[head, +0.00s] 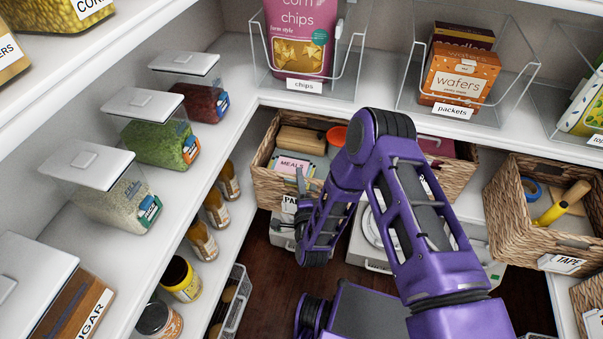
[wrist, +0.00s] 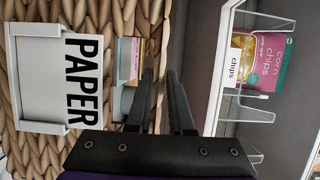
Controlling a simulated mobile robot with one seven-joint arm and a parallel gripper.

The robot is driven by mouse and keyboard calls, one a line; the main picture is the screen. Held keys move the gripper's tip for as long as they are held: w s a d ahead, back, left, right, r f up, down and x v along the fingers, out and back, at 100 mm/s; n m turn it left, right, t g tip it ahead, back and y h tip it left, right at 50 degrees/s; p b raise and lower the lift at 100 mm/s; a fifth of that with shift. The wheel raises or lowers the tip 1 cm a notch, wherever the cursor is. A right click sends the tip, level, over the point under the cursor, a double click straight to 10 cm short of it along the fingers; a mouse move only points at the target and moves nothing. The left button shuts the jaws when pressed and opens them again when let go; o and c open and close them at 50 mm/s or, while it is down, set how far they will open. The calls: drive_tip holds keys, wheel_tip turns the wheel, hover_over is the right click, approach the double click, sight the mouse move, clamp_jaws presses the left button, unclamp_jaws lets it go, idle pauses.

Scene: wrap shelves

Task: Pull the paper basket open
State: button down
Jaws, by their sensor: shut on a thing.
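The paper basket (head: 262,183) is woven wicker and sits under the shelf at the back left corner in the head view. Its PAPER label shows only in part there, behind my gripper (head: 303,187). In the wrist view the wicker front of the basket (wrist: 147,25) fills the left side, with the white-framed PAPER label (wrist: 84,80) turned sideways. My gripper (wrist: 160,80) has its two fingers at the basket's top front rim, beside the handle opening, and is shut on it. The exact contact is partly hidden by the fingers.
A tape basket (head: 490,205) stands to the right. White scales (head: 375,245) lie below, partly behind my arm. A chips bin (head: 345,65) is on the shelf above. Jars (head: 205,240) line the left shelves. Dark floor shows in the middle.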

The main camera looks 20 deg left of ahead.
drive_tip(key=shift+s, duration=0.2)
drive_tip(key=c, duration=0.8)
unclamp_jaws()
drive_tip(key=shift+s+d, duration=0.1)
drive_tip(key=shift+s, duration=0.05)
